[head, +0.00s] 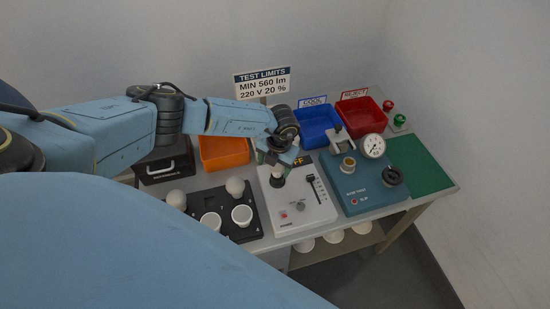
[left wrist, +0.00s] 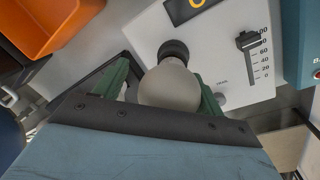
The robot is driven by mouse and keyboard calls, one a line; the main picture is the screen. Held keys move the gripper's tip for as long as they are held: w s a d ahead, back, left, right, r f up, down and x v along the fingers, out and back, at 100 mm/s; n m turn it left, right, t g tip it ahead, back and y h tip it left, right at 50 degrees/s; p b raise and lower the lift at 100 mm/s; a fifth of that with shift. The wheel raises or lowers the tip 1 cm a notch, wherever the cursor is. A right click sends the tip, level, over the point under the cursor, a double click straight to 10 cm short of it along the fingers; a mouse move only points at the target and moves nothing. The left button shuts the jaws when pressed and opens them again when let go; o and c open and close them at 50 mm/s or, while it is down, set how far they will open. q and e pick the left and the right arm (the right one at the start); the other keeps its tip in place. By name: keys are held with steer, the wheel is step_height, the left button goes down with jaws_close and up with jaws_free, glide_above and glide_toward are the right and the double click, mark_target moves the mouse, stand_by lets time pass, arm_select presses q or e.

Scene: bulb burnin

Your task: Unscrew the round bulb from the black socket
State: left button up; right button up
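The round bulb (left wrist: 170,87) is pale and sits in the black socket (left wrist: 173,48) on the white tester box (left wrist: 222,45). In the head view the socket (head: 277,181) stands on the box's left side, and the bulb is mostly hidden by my left gripper (head: 284,160). In the left wrist view the green fingers of my left gripper (left wrist: 165,88) are apart, one on each side of the bulb. A small gap shows at the bulb's left; contact on the right is unclear. My right gripper is not in view.
A black tray (head: 248,231) with bulbs and white cups lies left of the tester. An orange bin (head: 224,152), a blue bin (head: 318,125) and a red bin (head: 361,116) stand behind. A teal device (head: 365,196) with a gauge (head: 373,146) is on the right, by a green mat (head: 418,165).

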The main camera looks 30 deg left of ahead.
arm_select(q)
steer(key=m, duration=0.2)
steer(key=shift+a+m, duration=0.2)
steer(key=shift+m, duration=0.2)
